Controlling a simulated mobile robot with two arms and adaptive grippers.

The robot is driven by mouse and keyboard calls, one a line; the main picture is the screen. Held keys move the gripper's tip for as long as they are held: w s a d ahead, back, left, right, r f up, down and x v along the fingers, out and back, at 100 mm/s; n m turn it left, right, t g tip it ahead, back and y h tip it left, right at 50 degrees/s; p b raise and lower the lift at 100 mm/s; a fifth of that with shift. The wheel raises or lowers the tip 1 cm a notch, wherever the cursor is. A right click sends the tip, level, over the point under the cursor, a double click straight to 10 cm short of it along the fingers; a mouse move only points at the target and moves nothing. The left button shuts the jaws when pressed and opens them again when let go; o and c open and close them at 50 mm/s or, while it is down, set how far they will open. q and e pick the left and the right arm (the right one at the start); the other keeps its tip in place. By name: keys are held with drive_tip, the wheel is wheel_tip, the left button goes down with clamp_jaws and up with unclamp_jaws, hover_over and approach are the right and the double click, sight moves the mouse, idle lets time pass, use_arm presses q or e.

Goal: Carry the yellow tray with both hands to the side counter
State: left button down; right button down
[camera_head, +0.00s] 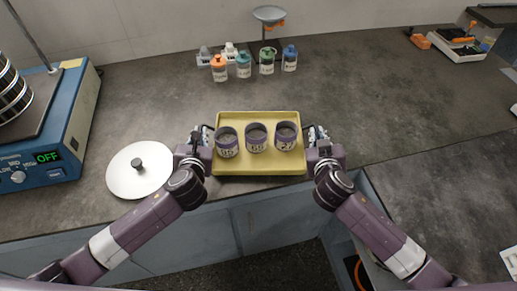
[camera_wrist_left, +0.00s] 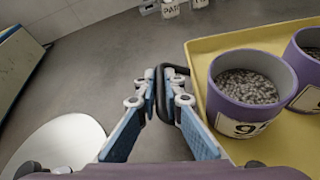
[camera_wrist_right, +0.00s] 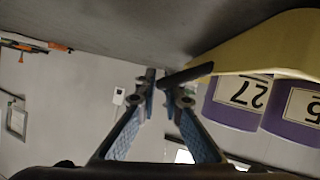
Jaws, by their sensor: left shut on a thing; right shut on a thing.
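The yellow tray (camera_head: 232,167) is at the front edge of the main counter and carries three purple cups of grey grains: a left cup (camera_head: 227,143), a middle cup (camera_head: 256,138) and a right cup (camera_head: 286,136). My left gripper (camera_head: 201,134) is at the tray's left side. In the left wrist view its fingers (camera_wrist_left: 165,88) are shut on the dark handle (camera_wrist_left: 183,70). My right gripper (camera_head: 315,133) is at the tray's right side. In the right wrist view its fingers (camera_wrist_right: 164,90) are shut on the other dark handle (camera_wrist_right: 190,74). I cannot tell whether the tray touches the counter.
Several small bottles (camera_head: 243,66) and a funnel stand (camera_head: 268,17) stand at the back. A scale (camera_head: 458,42) is at the far right. The right-hand counter (camera_head: 450,195) has clear room.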

use_arm(q)
drive_tip(key=shift+f+b, duration=0.4)
drive_tip(key=shift+f, duration=0.1)
use_arm(e)
drive_tip(key=shift+f, duration=0.55)
use_arm(q)
drive_tip(key=c, duration=2.1)
unclamp_jaws()
use_arm(e)
drive_tip(key=c, duration=2.1)
unclamp_jaws()
drive_tip(key=shift+r, duration=0.1)
use_arm(q)
drive_tip(key=v, duration=1.2)
drive_tip(key=shift+r, duration=0.1)
use_arm(e)
drive_tip(key=v, duration=1.2)
